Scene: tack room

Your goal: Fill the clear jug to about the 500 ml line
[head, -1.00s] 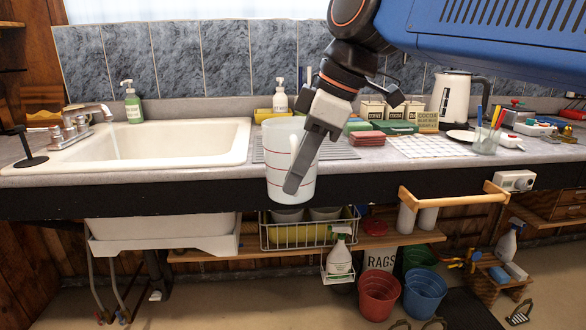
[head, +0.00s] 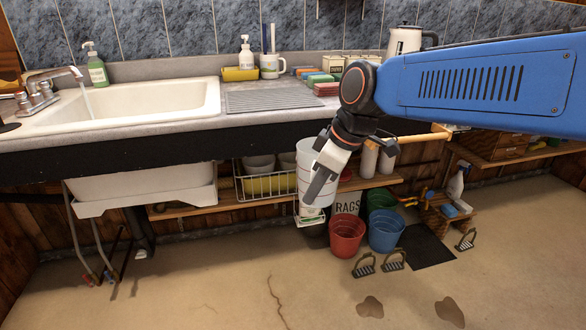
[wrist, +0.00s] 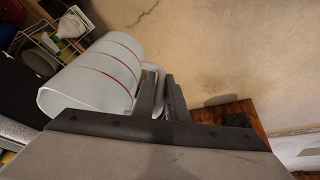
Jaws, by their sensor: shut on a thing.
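The clear jug (head: 311,172) is a translucent pale vessel with red lines round it. My gripper (head: 318,182) is shut on the jug, apparently at its handle side, and holds it in the air in front of the counter's edge, below counter height. In the wrist view the jug (wrist: 97,78) lies left of the fingers (wrist: 162,97) with its red lines showing. I cannot make out any water in it. The tap (head: 60,76) at the sink's left end has a stream running into the white sink (head: 150,103).
The counter front (head: 120,155) is a dark band left of the jug. A wire basket (head: 262,187) on the low shelf is close behind it. A red bucket (head: 346,236) and a blue bucket (head: 386,231) stand on the floor. The floor in front is mostly clear.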

